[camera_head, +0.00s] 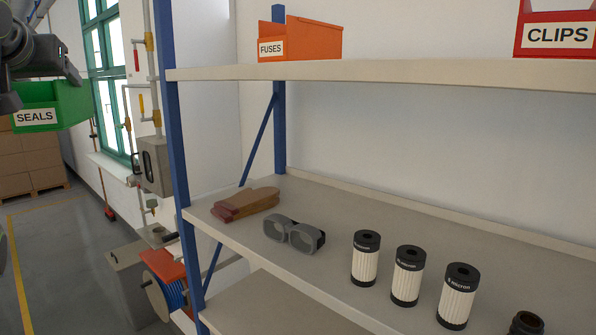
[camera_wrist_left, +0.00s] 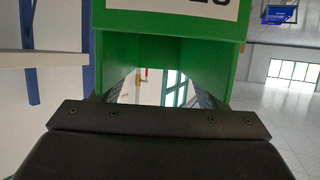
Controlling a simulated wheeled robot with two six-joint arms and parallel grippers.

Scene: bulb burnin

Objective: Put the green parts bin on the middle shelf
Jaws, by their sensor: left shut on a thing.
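The green parts bin (camera_head: 70,105), labelled SEALS, hangs in the air at the far left of the head view, left of the rack's blue post. My left gripper (camera_head: 45,75) is shut on it; its fingertips are hard to make out there. In the left wrist view the green bin (camera_wrist_left: 170,48) fills the upper middle, in front of my left gripper (camera_wrist_left: 160,98). The middle shelf (camera_head: 330,200) holds brown gloves (camera_head: 246,204), grey goggles (camera_head: 294,234) and several black-and-white filters (camera_head: 407,276). My right gripper is not in view.
The upper shelf (camera_head: 420,71) carries an orange FUSES bin (camera_head: 315,40) and a red CLIPS bin (camera_head: 557,35). A blue post (camera_head: 175,130) stands at the rack's left end. A lower shelf (camera_head: 270,305) shows below. The middle shelf is bare behind the goggles and filters.

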